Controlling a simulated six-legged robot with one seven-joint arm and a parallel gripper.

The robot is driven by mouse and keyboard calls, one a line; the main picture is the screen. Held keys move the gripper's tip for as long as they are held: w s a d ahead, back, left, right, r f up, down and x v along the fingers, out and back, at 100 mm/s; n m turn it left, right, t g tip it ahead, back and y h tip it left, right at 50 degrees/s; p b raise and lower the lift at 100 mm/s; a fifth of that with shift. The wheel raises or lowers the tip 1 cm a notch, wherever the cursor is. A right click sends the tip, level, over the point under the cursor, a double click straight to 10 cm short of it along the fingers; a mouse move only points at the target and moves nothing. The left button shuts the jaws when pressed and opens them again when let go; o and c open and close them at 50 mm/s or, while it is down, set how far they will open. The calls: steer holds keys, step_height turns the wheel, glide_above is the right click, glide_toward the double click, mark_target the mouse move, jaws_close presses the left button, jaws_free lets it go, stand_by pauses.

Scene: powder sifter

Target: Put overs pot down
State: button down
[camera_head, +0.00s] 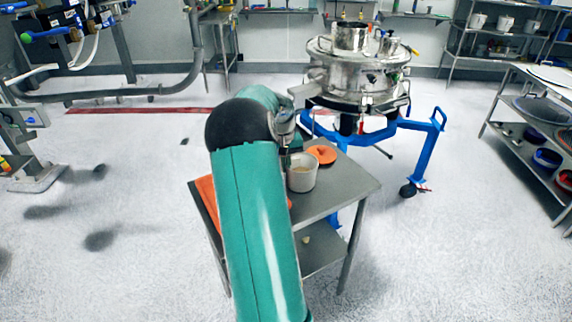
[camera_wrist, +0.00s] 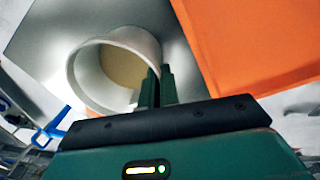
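The overs pot (camera_head: 302,178) is a whitish round pot at the table top, near the middle of the head view. In the wrist view the pot (camera_wrist: 77,85) shows its open mouth, with tan material inside. My gripper (camera_wrist: 158,85) is closed on the pot's wall, with one finger inside the rim and one outside. In the head view my arm hides most of the gripper. I cannot tell whether the pot's base touches the table or hangs just above it. The grey metal table (camera_head: 345,185) stands under the pot.
An orange tray or mat (camera_wrist: 250,40) lies beside the pot, partly behind my arm. A small orange item (camera_head: 321,154) lies behind the pot. The steel sifter (camera_head: 360,72) on its blue wheeled frame (camera_head: 425,155) stands behind the table. Bare table shows right of the pot.

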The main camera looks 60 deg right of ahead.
steer(key=c, duration=1.6)
jaws_free()
steer(key=r, duration=1.2)
steer(key=shift+w+a, duration=0.25)
steer(key=shift+a, duration=0.05)
steer(key=shift+r, duration=0.1)
